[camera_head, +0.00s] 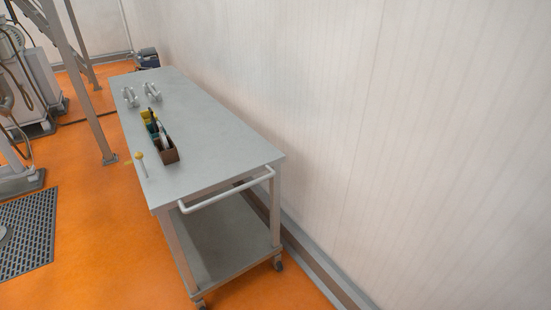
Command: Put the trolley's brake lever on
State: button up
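The trolley (225,152) is a grey metal table on castors, standing along the white wall. A lever with a yellow knob (140,157) stands near the left edge of its top, towards the near end. Its thin pale stem (144,170) runs from the knob down to the tabletop, leaning slightly. A small yellow piece shows just left of the knob; I cannot tell what it is. The lever is small here, and no marking shows whether it is on or off. My gripper is not in view.
A brown open box (169,156) with tools stands right of the lever. Two metal fittings (129,97) (152,91) stand farther back. A push handle (228,191) crosses the near end. Orange floor (105,230) is clear left of the trolley; a dark grating (30,235) lies beyond.

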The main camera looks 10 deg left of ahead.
aim_at(139, 155)
jog(key=j+u, duration=0.1)
jog(key=u, duration=0.25)
jog(key=j+u, duration=0.1)
jog(key=u, duration=0.3)
jog(key=j+u, duration=0.1)
jog(key=u, duration=0.25)
